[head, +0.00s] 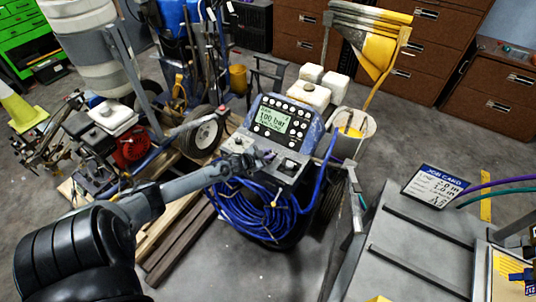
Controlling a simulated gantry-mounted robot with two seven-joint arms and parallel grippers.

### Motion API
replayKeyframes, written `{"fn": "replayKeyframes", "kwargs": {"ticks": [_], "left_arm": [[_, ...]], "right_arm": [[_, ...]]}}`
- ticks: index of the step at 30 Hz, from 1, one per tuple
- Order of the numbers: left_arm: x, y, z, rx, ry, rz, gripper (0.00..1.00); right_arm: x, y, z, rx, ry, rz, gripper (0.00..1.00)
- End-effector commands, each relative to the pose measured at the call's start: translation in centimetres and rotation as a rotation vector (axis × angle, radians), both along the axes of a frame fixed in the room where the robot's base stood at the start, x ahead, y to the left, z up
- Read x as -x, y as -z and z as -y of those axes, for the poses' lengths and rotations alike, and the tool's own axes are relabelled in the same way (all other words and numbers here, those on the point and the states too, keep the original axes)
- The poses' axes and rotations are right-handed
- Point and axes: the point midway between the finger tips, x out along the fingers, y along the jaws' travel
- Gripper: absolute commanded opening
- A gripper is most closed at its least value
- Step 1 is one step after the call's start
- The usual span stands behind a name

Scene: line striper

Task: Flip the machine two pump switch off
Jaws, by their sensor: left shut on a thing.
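A line striper machine with a blue-framed control panel (284,123) stands in the middle. Its lit display (272,121) reads about 100 bar. Below the display is a grey lower panel (287,170) with small controls. My left gripper (262,158) reaches in from the left to this lower panel. It is shut on a small part there, which looks like the pump switch; the fingers hide most of it, and I cannot tell the switch's position. The machine's number is not readable. My right gripper is not in view.
A coiled blue hose (250,212) hangs below the panel. A second machine with a wheel (203,131) stands on the left. A grey table (420,245) with a job card (434,187) is at right. Brown drawer cabinets (440,55) stand behind.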

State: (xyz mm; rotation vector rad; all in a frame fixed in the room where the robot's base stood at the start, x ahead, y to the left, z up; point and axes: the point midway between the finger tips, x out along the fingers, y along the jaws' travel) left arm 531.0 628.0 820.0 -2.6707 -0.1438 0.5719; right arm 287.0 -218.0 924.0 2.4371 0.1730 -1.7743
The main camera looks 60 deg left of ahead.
Motion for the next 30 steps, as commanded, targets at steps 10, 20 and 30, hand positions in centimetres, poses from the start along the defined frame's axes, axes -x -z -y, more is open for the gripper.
{"fn": "replayKeyframes", "kwargs": {"ticks": [10, 20, 30], "left_arm": [[0.07, 0.13, 0.07, -0.004, 0.001, 0.007, 0.0], [0.06, 0.13, 0.06, -0.003, 0.001, 0.006, 0.42], [0.46, -0.07, 0.14, -0.004, 0.001, 0.006, 0.42]], "right_arm": [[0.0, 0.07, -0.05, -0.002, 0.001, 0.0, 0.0], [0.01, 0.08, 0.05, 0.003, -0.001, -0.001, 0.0], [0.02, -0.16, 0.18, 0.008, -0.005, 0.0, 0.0]]}}
